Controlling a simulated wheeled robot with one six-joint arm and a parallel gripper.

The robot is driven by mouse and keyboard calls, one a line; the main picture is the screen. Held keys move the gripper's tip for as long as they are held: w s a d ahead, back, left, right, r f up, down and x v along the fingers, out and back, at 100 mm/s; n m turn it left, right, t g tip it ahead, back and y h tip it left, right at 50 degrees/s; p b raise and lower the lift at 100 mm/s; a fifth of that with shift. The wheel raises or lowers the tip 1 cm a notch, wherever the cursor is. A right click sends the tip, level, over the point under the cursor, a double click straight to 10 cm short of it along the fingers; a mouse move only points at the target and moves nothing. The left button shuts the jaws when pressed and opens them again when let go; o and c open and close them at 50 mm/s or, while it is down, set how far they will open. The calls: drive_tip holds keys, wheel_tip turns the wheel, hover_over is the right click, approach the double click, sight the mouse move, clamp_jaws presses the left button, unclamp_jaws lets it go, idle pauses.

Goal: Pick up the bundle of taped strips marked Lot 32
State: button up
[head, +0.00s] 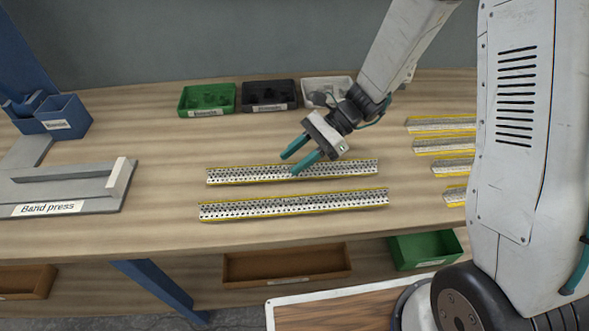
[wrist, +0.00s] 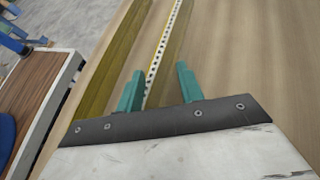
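Two long perforated metal strip bundles with yellow tape edges lie parallel on the table: a far bundle (head: 240,174) and a near bundle (head: 240,210). In the wrist view, a perforated strip (wrist: 164,46) runs ahead between the fingers of my gripper (wrist: 160,78). I cannot tell whether they touch it.
Several similar strips (head: 443,145) lie at the right. Green (head: 207,98), black (head: 270,95) and white (head: 327,90) trays stand at the back. A grey band press (head: 60,190) and a blue holder (head: 66,115) are at the left. The table's front edge is close to the near bundle.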

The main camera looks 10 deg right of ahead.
clamp_jaws()
